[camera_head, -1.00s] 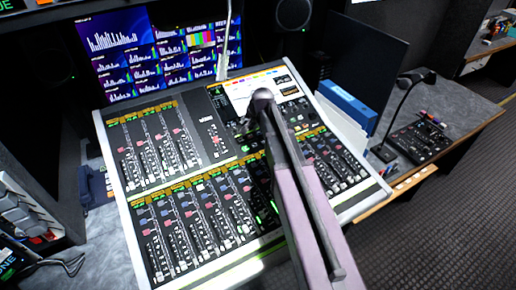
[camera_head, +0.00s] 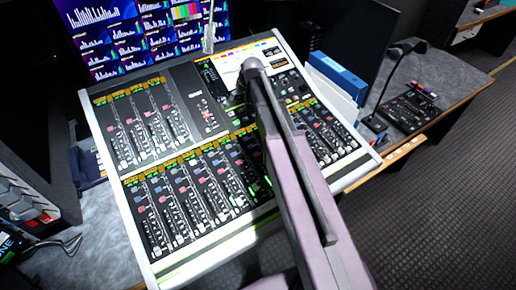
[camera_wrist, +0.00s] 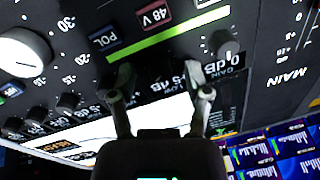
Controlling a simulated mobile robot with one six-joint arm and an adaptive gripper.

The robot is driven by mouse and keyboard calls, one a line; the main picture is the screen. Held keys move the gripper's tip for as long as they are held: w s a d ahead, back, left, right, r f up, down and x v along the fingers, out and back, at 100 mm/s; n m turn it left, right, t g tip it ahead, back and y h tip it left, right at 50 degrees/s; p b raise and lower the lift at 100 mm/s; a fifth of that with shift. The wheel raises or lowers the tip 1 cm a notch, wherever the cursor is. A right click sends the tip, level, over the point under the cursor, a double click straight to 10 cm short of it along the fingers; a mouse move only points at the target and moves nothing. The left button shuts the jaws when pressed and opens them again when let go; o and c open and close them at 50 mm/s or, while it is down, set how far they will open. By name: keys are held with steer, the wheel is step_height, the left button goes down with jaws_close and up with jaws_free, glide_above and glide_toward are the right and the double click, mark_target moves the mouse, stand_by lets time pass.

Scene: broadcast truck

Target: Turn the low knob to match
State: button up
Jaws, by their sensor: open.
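In the wrist view, several dark knobs stand on a black panel of the mixing console (camera_head: 215,237). A large knob with a bright top (camera_wrist: 24,52) is at the left, beside a dB scale. Smaller black knobs (camera_wrist: 67,102) sit in a row below it. Another knob (camera_wrist: 222,43) is at the upper right, near the GAIN label. I cannot tell which is the low knob. In the head view, my arm hides the gripper and the panel there.
Faders and buttons cover the console. A monitor (camera_head: 135,35) stands behind it. Blue and white binders (camera_head: 338,78) are to its right, and a side desk holds a small control panel (camera_head: 408,112). The carpet (camera_head: 450,200) at right is clear.

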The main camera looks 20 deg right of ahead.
steer(key=n, duration=0.5)
steer(key=shift+w, duration=0.1)
steer(key=shift+r+n+g+p, duration=0.3)
steer(key=shift+r+n+p, duration=0.1)
steer(key=shift+p, duration=0.15)
steer(key=p+v, duration=1.2)
steer(key=v, duration=0.1)
steer(key=s+f+m+g+b, duration=0.1)
steer(key=s+f+b, duration=0.3)
steer(key=s, duration=0.2)
steer(key=s+a+f+m+g+h+b, duration=0.1)
steer(key=s+f+m+b, duration=0.1)
steer(key=s+f+b, duration=0.2)
steer(key=s+a+f+m+g+h+b, duration=0.1)
steer(key=s+f+b, duration=0.3)
steer(key=s, duration=0.6)
steer(key=shift+s+a+f+m, duration=0.1)
steer(key=shift+f+m, duration=0.1)
steer(key=shift+f, duration=0.2)
steer(key=shift+s+a+f+m, duration=0.1)
steer(key=shift+f+m, duration=0.1)
steer(key=shift+f, duration=0.25)
steer(key=shift+s+f+g+b, duration=0.35)
steer(key=shift+s+g+b, duration=0.1)
steer(key=shift+s, duration=0.3)
stand_by(2.0)
